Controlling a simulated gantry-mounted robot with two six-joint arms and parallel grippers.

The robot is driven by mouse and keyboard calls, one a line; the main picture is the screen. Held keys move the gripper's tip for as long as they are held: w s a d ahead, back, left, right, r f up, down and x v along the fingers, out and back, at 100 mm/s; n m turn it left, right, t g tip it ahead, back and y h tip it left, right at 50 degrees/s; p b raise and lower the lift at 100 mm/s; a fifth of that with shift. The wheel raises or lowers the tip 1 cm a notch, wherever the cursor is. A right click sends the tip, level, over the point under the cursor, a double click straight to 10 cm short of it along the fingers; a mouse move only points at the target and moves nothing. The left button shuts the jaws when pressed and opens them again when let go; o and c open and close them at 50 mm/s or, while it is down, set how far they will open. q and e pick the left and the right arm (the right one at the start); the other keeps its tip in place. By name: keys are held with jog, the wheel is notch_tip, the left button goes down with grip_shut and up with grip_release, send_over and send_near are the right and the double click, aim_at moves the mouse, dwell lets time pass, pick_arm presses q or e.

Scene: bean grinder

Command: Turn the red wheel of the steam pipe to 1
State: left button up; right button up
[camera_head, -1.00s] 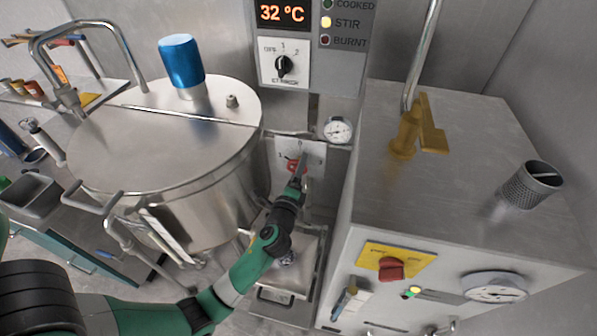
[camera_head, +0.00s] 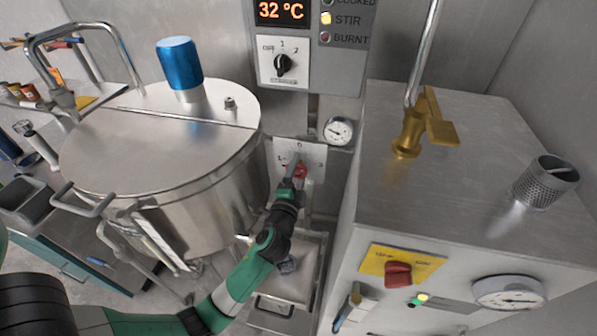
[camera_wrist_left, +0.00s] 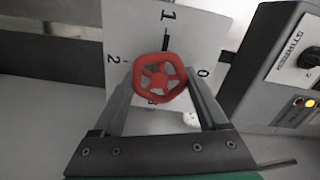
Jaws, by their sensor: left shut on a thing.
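The red wheel (camera_head: 298,170) of the steam pipe sits in front of a pale dial plate (camera_head: 312,150) on the back wall. In the left wrist view the wheel (camera_wrist_left: 159,78) shows whole, with 1 above it, 2 at the left and 0 at the right on the plate (camera_wrist_left: 205,30). A dark mark stands between the wheel and the 1. My left gripper (camera_head: 292,180) is at the wheel; in the wrist view its fingers (camera_wrist_left: 160,92) lie on either side of the rim, shut on it. My right gripper is not in view.
A large steel kettle (camera_head: 165,150) with a blue-capped part (camera_head: 180,65) stands left of the wheel. A steel cabinet (camera_head: 460,190) with a brass valve (camera_head: 415,135) stands right. A round gauge (camera_head: 338,131) hangs just above right of the plate. The control box (camera_head: 350,70) is above.

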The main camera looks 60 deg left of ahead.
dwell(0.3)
pick_arm(q)
jog(key=o, duration=1.3)
jog(key=p+v, duration=0.1)
jog(key=v, duration=1)
jog(key=shift+s+d, duration=0.15)
jog(key=shift+d, duration=0.1)
